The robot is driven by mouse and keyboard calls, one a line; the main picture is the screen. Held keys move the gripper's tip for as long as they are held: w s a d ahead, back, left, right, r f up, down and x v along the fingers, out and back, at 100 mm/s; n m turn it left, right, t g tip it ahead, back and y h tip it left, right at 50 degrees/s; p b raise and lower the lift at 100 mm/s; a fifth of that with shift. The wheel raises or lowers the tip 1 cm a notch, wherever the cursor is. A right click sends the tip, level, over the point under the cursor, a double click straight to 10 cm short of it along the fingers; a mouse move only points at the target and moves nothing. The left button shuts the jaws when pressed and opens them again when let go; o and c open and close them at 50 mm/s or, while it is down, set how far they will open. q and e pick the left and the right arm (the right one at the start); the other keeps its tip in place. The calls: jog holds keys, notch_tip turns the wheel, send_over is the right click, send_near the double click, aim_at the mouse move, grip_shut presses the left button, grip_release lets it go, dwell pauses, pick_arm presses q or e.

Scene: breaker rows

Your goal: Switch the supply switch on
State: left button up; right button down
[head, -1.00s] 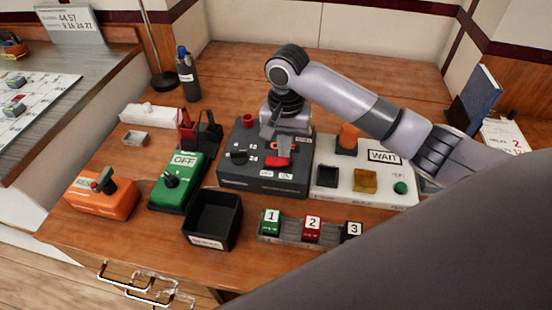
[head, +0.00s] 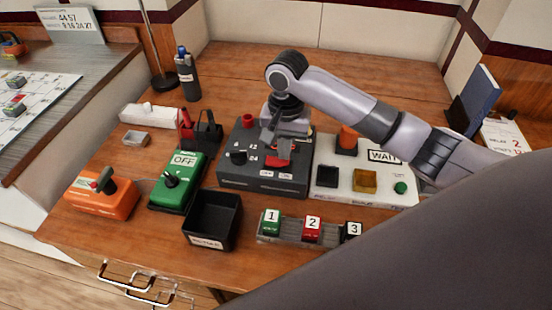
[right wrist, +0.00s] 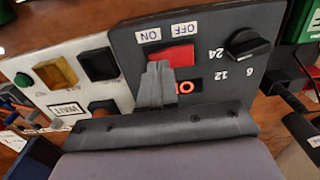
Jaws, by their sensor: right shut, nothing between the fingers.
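The supply unit (head: 235,178) is a dark grey box on the desk. It carries a red rocker switch (head: 277,161), with OFF and ON labels on its front side. The rocker also shows in the right wrist view (right wrist: 178,54), between the labels and a partly hidden orange-lit display (right wrist: 186,87). My right gripper (right wrist: 158,70) is shut and empty. Its fingertips are at the rocker's edge, toward the ON side, and hide part of it. I cannot tell whether they touch it, or which way the rocker is tipped. My left gripper is not in view.
A black knob (right wrist: 248,44) is beside the rocker. A white WAIT panel (head: 325,197) stands close on the right. A green OFF box (head: 190,180), an orange box (head: 100,203) and an open black bin (head: 212,222) are left and in front. Numbered blocks (head: 312,226) stand in front.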

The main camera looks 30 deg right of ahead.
jog(key=shift+f, duration=0.65)
notch_tip(320, 180, up, 3)
jog(key=p, duration=0.3)
jog(key=shift+f+p, duration=0.15)
jog(key=shift+p, duration=0.25)
jog(key=shift+r, duration=2.2)
